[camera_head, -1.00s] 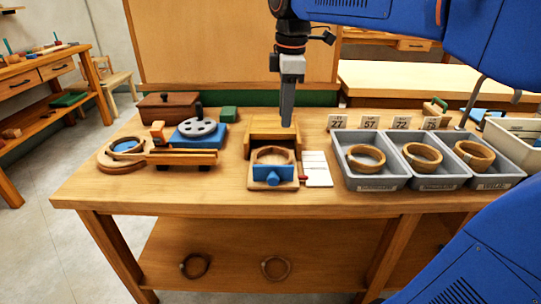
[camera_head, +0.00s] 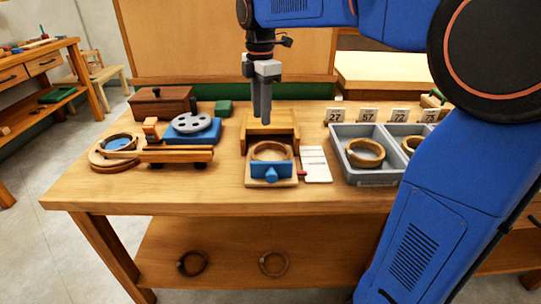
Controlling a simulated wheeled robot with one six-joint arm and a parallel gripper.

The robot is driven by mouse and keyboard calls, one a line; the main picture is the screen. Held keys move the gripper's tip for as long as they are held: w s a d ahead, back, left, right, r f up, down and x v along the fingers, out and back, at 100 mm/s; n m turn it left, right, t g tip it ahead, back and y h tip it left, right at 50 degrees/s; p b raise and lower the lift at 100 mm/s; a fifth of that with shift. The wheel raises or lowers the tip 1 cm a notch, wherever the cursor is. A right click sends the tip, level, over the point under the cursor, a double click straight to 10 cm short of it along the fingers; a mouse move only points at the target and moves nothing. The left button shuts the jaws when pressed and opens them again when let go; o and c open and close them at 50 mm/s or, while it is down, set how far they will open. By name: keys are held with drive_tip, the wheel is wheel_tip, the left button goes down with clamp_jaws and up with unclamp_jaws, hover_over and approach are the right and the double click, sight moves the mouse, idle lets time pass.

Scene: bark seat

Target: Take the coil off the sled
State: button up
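A light wooden ring, which looks like the coil (camera_head: 271,149), sits on a small wooden block with a blue front piece, which looks like the sled (camera_head: 290,181). This stands in the middle of the bench, in front of a wooden stepped holder (camera_head: 270,129). My gripper (camera_head: 262,121) points down above the holder, behind the ring and apart from it. Nothing shows between its fingers. The fingers look close together, and I cannot tell whether they are open or shut.
Grey bins (camera_head: 362,179) with similar rings stand to the right under number cards (camera_head: 368,115); my arm hides part of them. A white card (camera_head: 315,166) lies beside the sled. A low wooden cart (camera_head: 178,153) and a round wooden piece (camera_head: 117,147) stand left. The front edge is clear.

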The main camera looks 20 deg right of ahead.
sight(263, 143)
drive_tip(key=shift+w+d+f, duration=0.1)
drive_tip(key=shift+f, duration=2.2)
drive_tip(key=shift+d+f, duration=0.1)
drive_tip(key=shift+f, duration=2.2)
clamp_jaws()
